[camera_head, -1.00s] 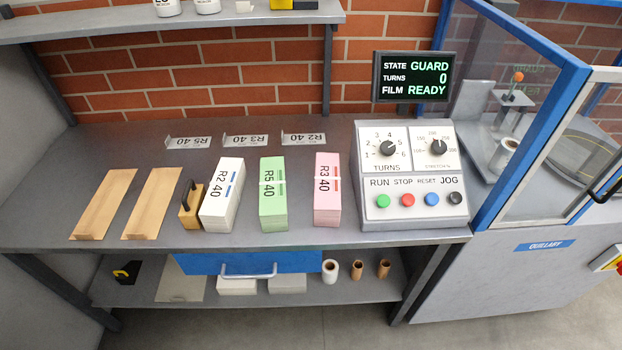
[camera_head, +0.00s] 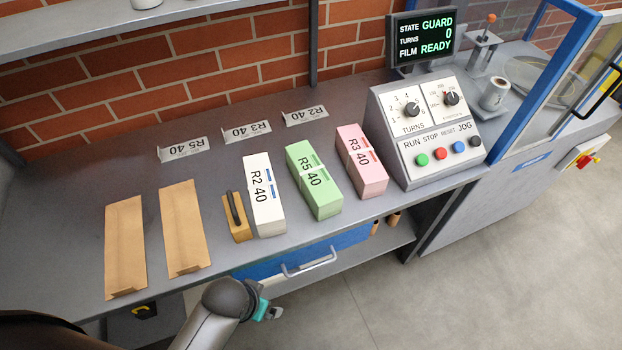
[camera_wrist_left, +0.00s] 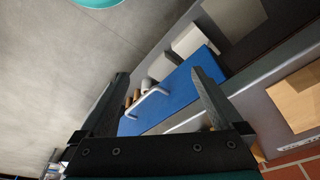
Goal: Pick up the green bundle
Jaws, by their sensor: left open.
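The green bundle (camera_head: 314,181), marked R5 40, lies on the grey bench between the white R2 40 bundle (camera_head: 263,197) and the pink R3 40 bundle (camera_head: 361,163). My left arm comes in at the bottom of the head view, below the bench's front edge, and its gripper there is partly cut off from clear sight. In the left wrist view my left gripper (camera_wrist_left: 160,95) is open and empty, its two fingers spread before the blue drawer (camera_wrist_left: 178,92). The green bundle is not visible in the wrist view. My right gripper is not in view.
A wooden block with a dark handle (camera_head: 236,217) stands left of the white bundle. Two brown paper pieces (camera_head: 126,250) lie further left. A control box (camera_head: 430,130) stands right of the pink bundle. Label plates (camera_head: 246,132) lie behind. The drawer handle (camera_head: 306,263) sticks out below the bench.

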